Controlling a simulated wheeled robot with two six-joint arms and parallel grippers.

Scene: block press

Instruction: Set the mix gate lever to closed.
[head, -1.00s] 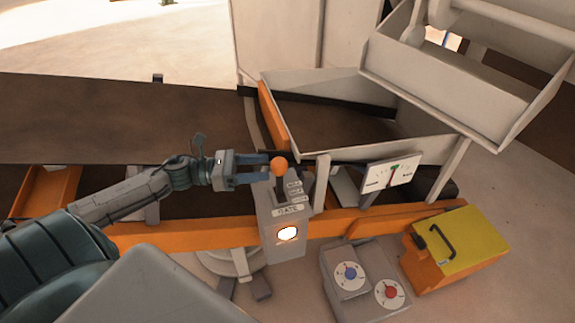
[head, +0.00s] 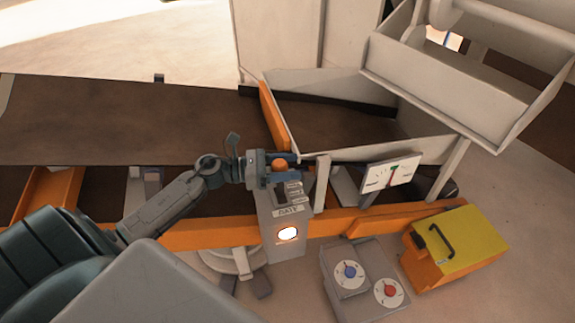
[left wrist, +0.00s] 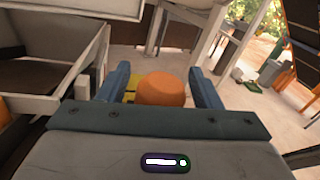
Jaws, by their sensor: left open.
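The mix gate lever has an orange ball knob (head: 279,166) on top of a grey gate post (head: 284,215) with a "GATE" label and a lit white window. The lever's shaft is mostly hidden under the knob. My left gripper (head: 283,167) is open, with its two blue fingers on either side of the knob. In the left wrist view the knob (left wrist: 161,90) sits between the open fingers, and I cannot tell whether they touch it. My right gripper is not in view.
A dial gauge (head: 391,173) stands right of the post. A grey box with blue and red knobs (head: 338,297) and a yellow-topped orange box (head: 462,238) are at the lower right. A dark conveyor belt (head: 120,120) runs behind, with an orange rail (head: 190,235) in front.

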